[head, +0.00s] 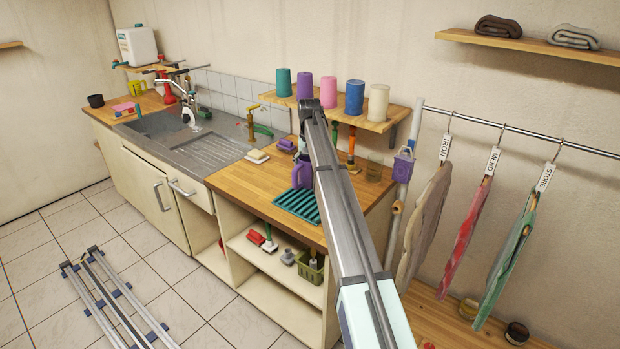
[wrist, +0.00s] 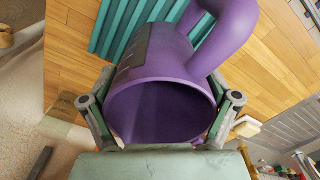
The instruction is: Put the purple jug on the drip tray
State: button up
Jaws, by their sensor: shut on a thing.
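The purple jug (head: 301,173) is at the far edge of the teal ribbed drip tray (head: 297,206) on the wooden counter. In the wrist view my gripper (wrist: 162,105) is shut on the jug (wrist: 150,105), one finger on each side. The jug's open mouth faces the wrist camera and its handle points to the upper right. The teal ribs of the tray (wrist: 108,25) show beyond the jug. In the head view my arm hides much of my gripper and part of the counter. I cannot tell whether the jug's base touches the tray.
A small purple block (head: 287,145) and a white dish (head: 256,157) are left of the jug. A shelf (head: 345,115) with several cups hangs above. The sink (head: 165,122) is to the left. The counter in front is clear.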

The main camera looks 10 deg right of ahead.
aim_at(310, 180)
jog(key=shift+f+p, duration=0.65)
jog(key=shift+f, duration=2.25)
jog(key=shift+f, duration=0.1)
jog(key=o, duration=1.2)
jog(key=shift+o, duration=0.2)
notch_tip(310, 180, up, 11)
jog(key=b, duration=0.3)
jog(key=shift+w, duration=0.1)
jog(key=shift+r, duration=0.4)
jog(key=c, duration=0.5)
jog(key=shift+r, duration=0.2)
jog(key=c, duration=0.7)
